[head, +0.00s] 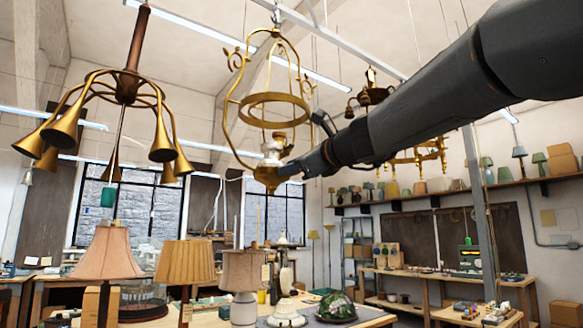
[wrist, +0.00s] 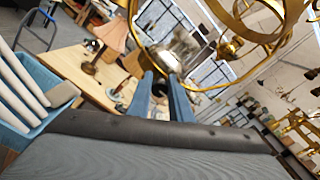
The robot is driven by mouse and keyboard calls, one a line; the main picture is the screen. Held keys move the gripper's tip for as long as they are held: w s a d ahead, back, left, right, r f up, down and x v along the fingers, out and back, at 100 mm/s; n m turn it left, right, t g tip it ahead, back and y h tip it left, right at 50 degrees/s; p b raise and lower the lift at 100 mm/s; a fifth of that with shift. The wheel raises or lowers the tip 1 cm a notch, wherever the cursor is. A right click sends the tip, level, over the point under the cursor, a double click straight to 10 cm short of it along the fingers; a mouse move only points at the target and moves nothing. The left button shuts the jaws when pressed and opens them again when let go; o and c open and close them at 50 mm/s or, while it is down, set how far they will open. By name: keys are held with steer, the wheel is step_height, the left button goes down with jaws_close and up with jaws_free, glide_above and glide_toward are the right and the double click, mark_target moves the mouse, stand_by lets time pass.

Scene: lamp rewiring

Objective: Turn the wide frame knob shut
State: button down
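A wide brass cage-like lamp frame (head: 272,97) hangs from above, with a ring and a white socket part (head: 272,150) inside it. A small brass knob-like end piece (head: 267,180) sits at its bottom. My gripper (head: 284,172) reaches in from the right to this bottom end. In the wrist view my gripper's two blue fingers (wrist: 162,80) stand apart, their tips at a shiny, blurred metal part (wrist: 172,56) of the frame. The frame's brass hoops (wrist: 250,30) curve around to the right. The fingers hide the contact, so I cannot tell whether they grip the knob.
A brass chandelier with bell shades (head: 125,90) hangs at left, and another brass fixture (head: 418,155) hangs behind my arm. Below stand a pink-shaded lamp (head: 106,255) and other lamps on a workbench (head: 375,321). A blue bin (wrist: 65,88) shows at left in the wrist view.

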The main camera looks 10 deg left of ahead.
steer(key=shift+n+b, duration=0.4)
steer(key=shift+b, duration=0.1)
steer(key=n+b, duration=0.3)
steer(key=b, duration=0.1)
steer(key=shift+f+n, duration=0.15)
steer(key=shift+n, duration=0.25)
steer(key=n+b, duration=0.4)
steer(key=shift+f+n+b, duration=0.1)
steer(key=shift+n+b, duration=0.2)
steer(key=n+b, duration=0.4)
steer(key=n, duration=0.1)
steer(key=shift+n+b, duration=1.3)
steer(key=shift+n, duration=0.5)
steer(key=c, duration=1.6)
jaws_free()
steer(key=shift+s+d, duration=0.1)
